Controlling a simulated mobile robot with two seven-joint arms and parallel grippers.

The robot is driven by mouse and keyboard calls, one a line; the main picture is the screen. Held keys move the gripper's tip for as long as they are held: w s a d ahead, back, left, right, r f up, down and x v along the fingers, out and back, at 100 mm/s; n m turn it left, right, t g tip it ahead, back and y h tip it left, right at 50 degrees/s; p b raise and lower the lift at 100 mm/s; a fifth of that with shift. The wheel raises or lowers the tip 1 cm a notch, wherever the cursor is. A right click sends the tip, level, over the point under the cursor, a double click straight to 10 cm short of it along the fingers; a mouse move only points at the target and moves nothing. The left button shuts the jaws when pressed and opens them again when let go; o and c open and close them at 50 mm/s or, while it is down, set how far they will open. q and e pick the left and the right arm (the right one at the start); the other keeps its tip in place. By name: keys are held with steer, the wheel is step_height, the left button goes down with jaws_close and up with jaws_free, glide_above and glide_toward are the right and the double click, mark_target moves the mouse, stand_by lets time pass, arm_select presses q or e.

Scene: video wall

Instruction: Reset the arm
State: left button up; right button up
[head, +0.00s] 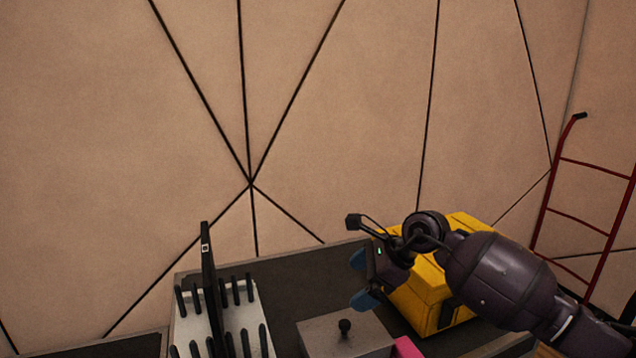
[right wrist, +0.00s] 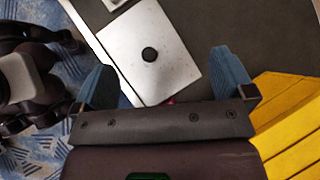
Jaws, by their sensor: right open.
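My right arm comes in from the right in the head view. Its gripper (head: 360,281) has two blue fingers spread apart with nothing between them. It hangs above the dark table, beside the yellow box (head: 464,222) and near the grey box with a black knob (head: 322,335). In the right wrist view the open fingers of the right gripper (right wrist: 165,78) stand on either side of the grey box (right wrist: 170,70), which lies beyond them.
A white rack (head: 183,325) with black pegs holds an upright black panel (head: 208,265) on the table (head: 280,272). A pink object (head: 407,347) lies beside the grey box. A red ladder-like frame (head: 578,218) stands at the right by the panelled wall (head: 345,130).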

steer(key=s+a+r+m+t+y+p, duration=0.1)
steer(key=s+a+r+m+t+y, duration=0.15)
steer(key=r+m+y, duration=0.4)
steer(key=s+a+r+m+t+y, duration=0.25)
steer(key=r+m+t+y, duration=0.2)
steer(key=m, duration=0.35)
steer(key=s+d+f+m+t+h+p, duration=0.1)
steer(key=s+d+f+m+t+h, duration=0.15)
steer(key=d+f+m+h, duration=0.55)
steer(key=s+d+f+m+t+h+p, duration=0.1)
steer(key=s+d+f+m+t+h, duration=0.2)
steer(key=m, duration=1)
steer(key=s+d+f+m+t+h+p, duration=0.1)
steer(key=s+d+f+m+t+h, duration=0.25)
steer(key=f+m, duration=0.5)
arm_select(q)
steer(key=shift+t, duration=0.3)
step_height(320, 180, up, 5)
steer(key=shift+p, duration=0.95)
arm_select(e)
steer(key=s+d+f+m+g+h, duration=0.2)
steer(key=s+f, duration=0.4)
steer(key=s, duration=0.6)
steer(key=s+d+f+m+g+h, duration=0.2)
steer(key=s+d+f+m+g, duration=0.3)
steer(key=s, duration=0.8)
step_height(320, 180, down, 2)
steer(key=shift+s+d+m, duration=0.25)
steer(key=shift+d+m, duration=0.45)
steer(key=shift+d, duration=0.2)
